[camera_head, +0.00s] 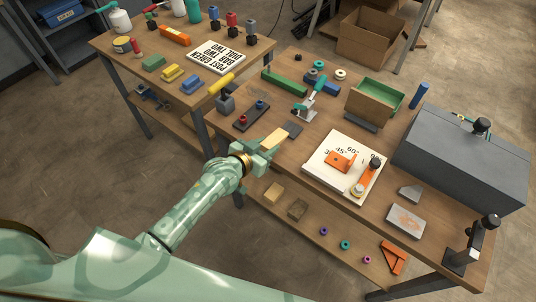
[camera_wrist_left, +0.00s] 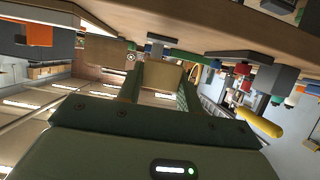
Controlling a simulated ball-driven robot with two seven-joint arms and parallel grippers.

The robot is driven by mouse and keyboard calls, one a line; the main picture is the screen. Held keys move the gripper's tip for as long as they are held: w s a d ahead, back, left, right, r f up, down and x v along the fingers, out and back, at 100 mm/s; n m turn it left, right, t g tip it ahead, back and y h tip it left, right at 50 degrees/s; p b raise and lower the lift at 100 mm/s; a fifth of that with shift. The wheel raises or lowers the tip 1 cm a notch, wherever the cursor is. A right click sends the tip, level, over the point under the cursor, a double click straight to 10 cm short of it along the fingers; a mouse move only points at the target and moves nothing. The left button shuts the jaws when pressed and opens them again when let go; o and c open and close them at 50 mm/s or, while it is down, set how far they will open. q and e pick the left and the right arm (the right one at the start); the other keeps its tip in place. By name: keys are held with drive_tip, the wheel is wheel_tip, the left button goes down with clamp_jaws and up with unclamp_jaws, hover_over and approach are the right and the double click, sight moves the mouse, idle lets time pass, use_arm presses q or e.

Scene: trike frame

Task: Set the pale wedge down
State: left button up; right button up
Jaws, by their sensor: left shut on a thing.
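The pale wedge (camera_head: 275,137) is a light tan wooden piece at the tip of my left gripper (camera_head: 266,146). The gripper is shut on it at the near left edge of the right-hand workbench (camera_head: 327,196). In the left wrist view the wedge (camera_wrist_left: 163,76) shows as a tan block between the two green fingers (camera_wrist_left: 158,92). Whether it touches the bench top is hard to tell. A small dark flat piece (camera_head: 294,129) lies just beyond its tip. My right gripper is not in view.
A white angle board (camera_head: 318,171) with orange parts lies to the right. Grey blocks (camera_head: 406,220) and a large grey box (camera_head: 455,160) occupy the right end.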

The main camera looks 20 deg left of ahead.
use_arm(q)
drive_tip(key=shift+w+f, duration=0.25)
drive_tip(key=f, duration=0.1)
drive_tip(key=f+b, duration=0.2)
drive_tip(key=f, duration=0.1)
drive_tip(key=shift+w, duration=0.3)
drive_tip(key=shift+r, duration=0.25)
drive_tip(key=shift+f, duration=0.1)
drive_tip(key=o, duration=1)
drive_tip(key=shift+f, duration=0.1)
drive_tip(key=shift+c, duration=0.2)
